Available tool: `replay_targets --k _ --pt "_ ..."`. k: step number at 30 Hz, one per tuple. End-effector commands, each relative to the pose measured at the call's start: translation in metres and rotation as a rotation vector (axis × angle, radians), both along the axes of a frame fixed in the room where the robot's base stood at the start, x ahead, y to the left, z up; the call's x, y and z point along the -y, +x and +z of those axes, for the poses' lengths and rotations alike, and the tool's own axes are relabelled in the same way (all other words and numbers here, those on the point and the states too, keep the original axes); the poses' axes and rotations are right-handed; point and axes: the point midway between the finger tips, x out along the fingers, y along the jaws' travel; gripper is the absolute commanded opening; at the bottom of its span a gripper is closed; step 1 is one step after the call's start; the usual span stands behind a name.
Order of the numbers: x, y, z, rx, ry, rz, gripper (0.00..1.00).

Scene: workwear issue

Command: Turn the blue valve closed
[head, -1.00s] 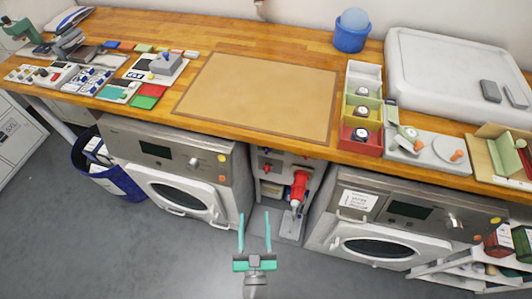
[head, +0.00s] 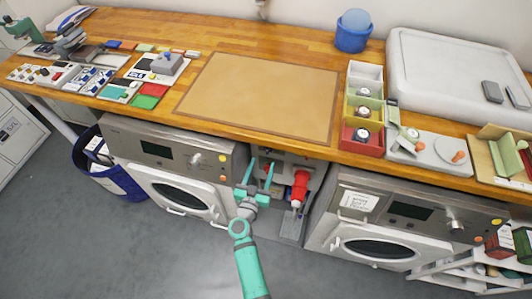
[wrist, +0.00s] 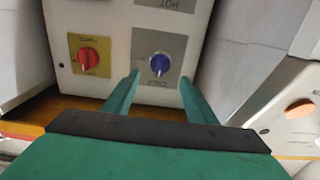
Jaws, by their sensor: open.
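The blue valve (wrist: 160,64) is a small round knob on a grey plate, on the front of a pale panel in the wrist view. My gripper (wrist: 155,92) is open, with one finger on each side below the blue valve; I cannot tell how far short of it the tips are. A red valve (wrist: 88,58) on a yellow plate sits to its left. In the head view my gripper (head: 262,176) is in front of the recess between the two machines and hides the blue valve.
A red bottle-shaped thing (head: 299,187) stands in the recess, right of my gripper. A washer-like machine (head: 137,141) flanks the recess on the left, another (head: 358,226) on the right. The wooden worktop (head: 232,35) overhangs above. Open grey floor lies in front.

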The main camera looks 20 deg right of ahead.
Motion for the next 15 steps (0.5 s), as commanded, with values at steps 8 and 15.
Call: replay_targets --k 8,15 --pt "0.028 0.04 0.001 0.001 0.0 -0.002 0.52" --pt "0.037 0.058 0.0 0.001 -0.001 0.003 0.52"
